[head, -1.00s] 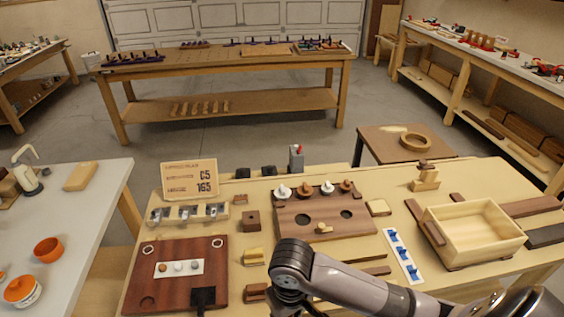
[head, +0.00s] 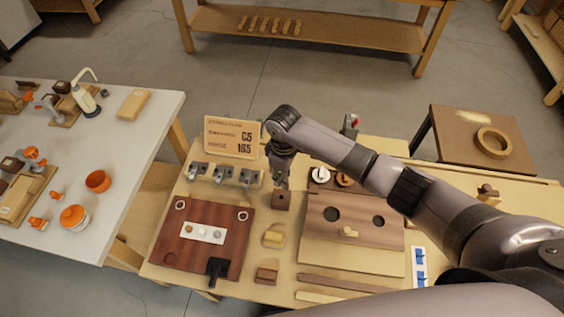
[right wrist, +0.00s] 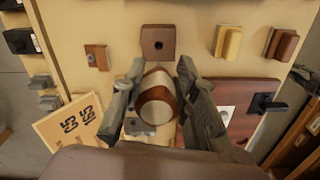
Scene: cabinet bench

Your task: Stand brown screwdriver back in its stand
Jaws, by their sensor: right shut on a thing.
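The brown screwdriver (right wrist: 157,98) shows end-on in the right wrist view, with a brown and pale banded handle. My right gripper (right wrist: 160,84) is shut on it, one finger on each side. Its stand appears to be the small brown block with a dark hole (right wrist: 158,43); the block also shows in the head view (head: 281,201). In the head view my right gripper (head: 282,180) is just above or behind this block. The screwdriver's tip is hidden, and I cannot tell whether it touches the stand. My left gripper is not in view.
A sign (head: 233,137) and a rack of grey clips (head: 224,176) are left of the gripper. A dark red board (head: 190,250) lies front left. A brown board with holes (head: 355,213) is right, under my forearm. Yellow and brown blocks (head: 273,236) lie in front.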

